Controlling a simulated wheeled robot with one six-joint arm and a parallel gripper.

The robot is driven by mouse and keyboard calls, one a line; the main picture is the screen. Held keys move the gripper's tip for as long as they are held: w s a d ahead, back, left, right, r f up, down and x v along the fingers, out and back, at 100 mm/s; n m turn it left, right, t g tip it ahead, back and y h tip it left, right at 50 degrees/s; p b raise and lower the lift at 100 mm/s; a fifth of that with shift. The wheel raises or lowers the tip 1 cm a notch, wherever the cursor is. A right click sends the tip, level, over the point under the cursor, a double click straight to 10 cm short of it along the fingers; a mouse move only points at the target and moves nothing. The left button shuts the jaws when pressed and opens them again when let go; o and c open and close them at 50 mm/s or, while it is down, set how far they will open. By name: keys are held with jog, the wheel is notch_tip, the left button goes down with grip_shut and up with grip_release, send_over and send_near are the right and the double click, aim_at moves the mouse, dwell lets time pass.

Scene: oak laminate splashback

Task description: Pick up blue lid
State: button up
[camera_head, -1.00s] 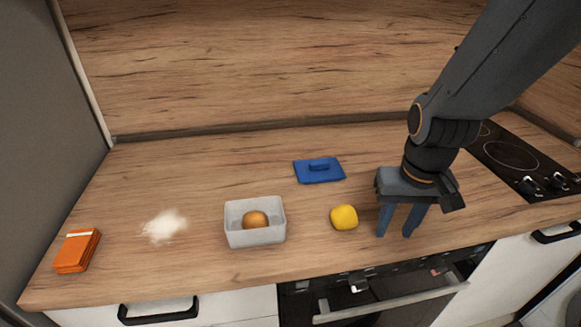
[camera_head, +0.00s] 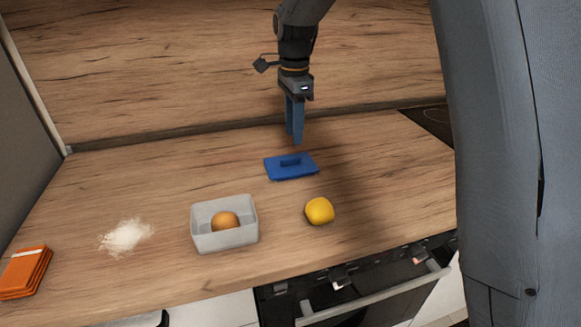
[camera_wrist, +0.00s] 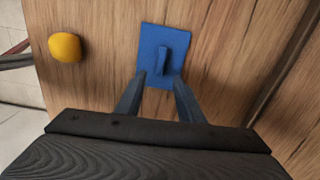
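The blue lid (camera_head: 291,167) lies flat on the wooden counter, with a raised bar handle on top. It also shows in the wrist view (camera_wrist: 153,38), just beyond my fingertips. My gripper (camera_head: 295,142) points down above the counter, over or just behind the lid's far edge. In the wrist view my gripper (camera_wrist: 160,78) has its two fingers apart with nothing between them, and the lid's handle is roughly in line with the gap. The exact height of the fingertips above the lid is hard to tell.
A grey box (camera_head: 226,240) holding a round orange-brown item (camera_head: 225,221) stands left of the lid. A yellow item (camera_head: 319,211) lies in front of it. White powder (camera_head: 127,237) and an orange packet (camera_head: 24,272) are further left. The wooden splashback (camera_head: 180,70) rises behind.

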aim_at(290, 158)
jog(key=shift+w+a, duration=0.2)
jog(key=shift+w, duration=0.05)
jog(key=shift+f+m, duration=0.3)
jog(key=shift+s+a+f+p, duration=0.1)
jog(key=shift+f+p, duration=0.3)
jog(key=shift+f, duration=0.8)
jog(key=shift+s+a+f+p, duration=0.15)
jog(key=shift+f+p, duration=0.25)
jog(key=shift+f, duration=0.75)
jog(key=shift+s+a+f+p, duration=0.1)
jog(key=shift+f+p, duration=0.3)
jog(key=shift+f, duration=0.8)
grip_shut()
